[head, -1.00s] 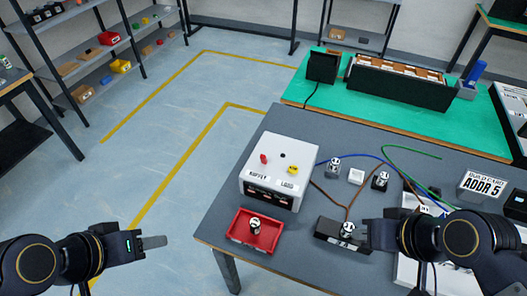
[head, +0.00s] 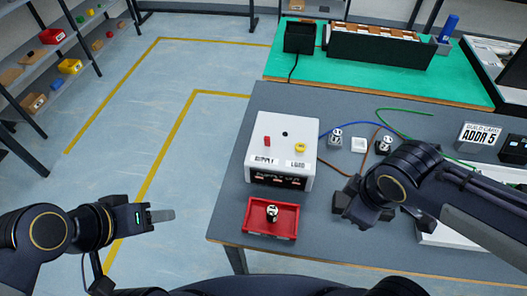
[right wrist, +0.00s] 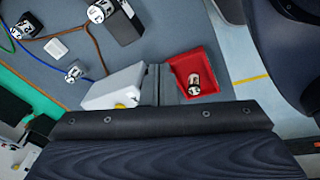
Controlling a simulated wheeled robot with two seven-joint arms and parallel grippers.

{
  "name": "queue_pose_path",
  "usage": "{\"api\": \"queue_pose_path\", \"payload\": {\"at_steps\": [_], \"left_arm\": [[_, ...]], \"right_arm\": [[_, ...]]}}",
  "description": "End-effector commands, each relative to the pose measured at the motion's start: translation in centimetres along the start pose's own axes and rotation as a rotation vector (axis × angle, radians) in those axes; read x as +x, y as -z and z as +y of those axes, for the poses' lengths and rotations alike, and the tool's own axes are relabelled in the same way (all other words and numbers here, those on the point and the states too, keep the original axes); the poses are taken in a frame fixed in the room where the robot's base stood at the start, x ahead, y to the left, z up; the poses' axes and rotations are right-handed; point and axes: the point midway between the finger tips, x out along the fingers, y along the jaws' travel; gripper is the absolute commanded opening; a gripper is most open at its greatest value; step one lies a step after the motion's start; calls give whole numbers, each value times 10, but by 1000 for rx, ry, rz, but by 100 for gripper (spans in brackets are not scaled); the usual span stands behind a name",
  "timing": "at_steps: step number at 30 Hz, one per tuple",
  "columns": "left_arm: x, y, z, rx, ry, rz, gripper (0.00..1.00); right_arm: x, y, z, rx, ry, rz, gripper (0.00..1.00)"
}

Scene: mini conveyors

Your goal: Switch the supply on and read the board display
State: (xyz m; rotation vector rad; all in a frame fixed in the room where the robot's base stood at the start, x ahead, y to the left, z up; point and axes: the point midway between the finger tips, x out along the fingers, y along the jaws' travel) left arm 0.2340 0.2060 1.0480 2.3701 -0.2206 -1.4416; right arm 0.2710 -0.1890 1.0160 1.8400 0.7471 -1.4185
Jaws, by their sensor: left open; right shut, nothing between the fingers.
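The white supply box (head: 283,125) stands on the grey table, with a red lever (head: 267,141) above its SUPPLY label and a yellow knob (head: 300,147) above its LOAD label. The box (right wrist: 112,88) also shows in the right wrist view. My right gripper (head: 345,207) is shut and empty, right of the box; its fingers (right wrist: 159,84) show in the wrist view. A white board (head: 440,236) lies partly under my right arm; I cannot make out its display. My left gripper (head: 160,216) is open and empty, left of the table.
A red tray (head: 254,231) holding a small labelled part (head: 272,214) sits in front of the box. Labelled parts and wires lie right of it. A black block (right wrist: 120,22) shows in the wrist view. The ADDR 5 card (head: 479,137) stands at right. A green table (head: 290,65) is behind.

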Motion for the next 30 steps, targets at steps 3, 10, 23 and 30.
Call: {"api": "queue_pose_path", "payload": {"at_steps": [3,10,23,30], "left_arm": [[13,-7,-6,0,0,0,47],[41,-21,-19,0,0,0,47],[67,-34,-31,0,0,0,47],[67,-34,-31,0,0,0,47]], "right_arm": [[22,15,1,-262,-62,-73,0],[59,80,-2,-1004,-318,-289,0],[70,198,-65,-1868,-817,-616,0],[68,204,-70,-1905,-848,-635,0]]}}
